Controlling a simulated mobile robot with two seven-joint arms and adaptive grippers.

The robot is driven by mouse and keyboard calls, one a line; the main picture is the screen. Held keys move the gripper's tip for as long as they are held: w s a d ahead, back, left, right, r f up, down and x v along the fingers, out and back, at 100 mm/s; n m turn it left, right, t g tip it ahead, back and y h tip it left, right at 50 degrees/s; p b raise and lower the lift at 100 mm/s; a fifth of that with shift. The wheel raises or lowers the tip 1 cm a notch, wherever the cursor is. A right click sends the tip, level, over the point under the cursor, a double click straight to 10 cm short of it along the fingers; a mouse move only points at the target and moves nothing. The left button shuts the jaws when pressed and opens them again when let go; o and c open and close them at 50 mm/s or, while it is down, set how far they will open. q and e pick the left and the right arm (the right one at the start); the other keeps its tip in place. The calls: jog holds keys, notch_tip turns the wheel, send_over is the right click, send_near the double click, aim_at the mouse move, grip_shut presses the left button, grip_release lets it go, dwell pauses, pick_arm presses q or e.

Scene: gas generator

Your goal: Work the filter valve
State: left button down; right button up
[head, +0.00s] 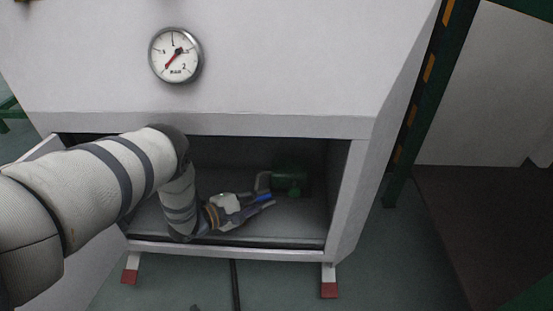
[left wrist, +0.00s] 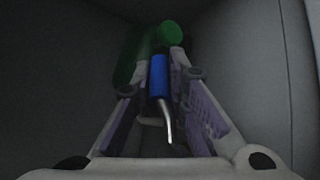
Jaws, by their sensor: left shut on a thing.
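The filter valve is a green body (head: 289,181) inside the open compartment, towards its right side. Its small blue handle (head: 264,197) shows between the fingers of my left gripper (head: 266,199). In the left wrist view the blue handle (left wrist: 158,77) lies between the two fingers, with a bent metal lever (left wrist: 166,122) running from it towards the camera. Green pipework (left wrist: 170,33) is behind it. My left gripper is shut on the handle. The far end of the valve is dark and partly hidden. My right gripper is not in view.
The white cabinet's upper edge (head: 230,124) is above my left forearm, and its lower sill (head: 230,251) runs below. The right compartment wall (head: 338,190) is close to the valve. A pressure gauge (head: 176,55) is on the panel above. The compartment floor is otherwise clear.

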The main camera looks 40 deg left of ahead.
pick_arm(q)
jog(key=m+h, duration=0.1)
jog(key=m+h+b, duration=0.1)
jog(key=shift+s+d+f+g+h, duration=0.15)
jog(key=shift+s+d+g+h, duration=0.2)
jog(key=shift+d+g+h, duration=0.05)
jog(key=shift+s+d+m+g+h+b, duration=0.2)
jog(key=shift+m+g+h+b, duration=0.1)
jog(key=shift+m+h+b, duration=0.2)
jog(key=shift+s+d+m+g+h+b, duration=0.15)
jog(key=shift+m+g+h+b, duration=0.2)
jog(key=shift+m+h, duration=0.2)
jog(key=c, duration=1.6)
grip_release()
jog(key=shift+s, duration=0.1)
jog(key=shift+o, duration=0.2)
jog(key=shift+r, duration=0.2)
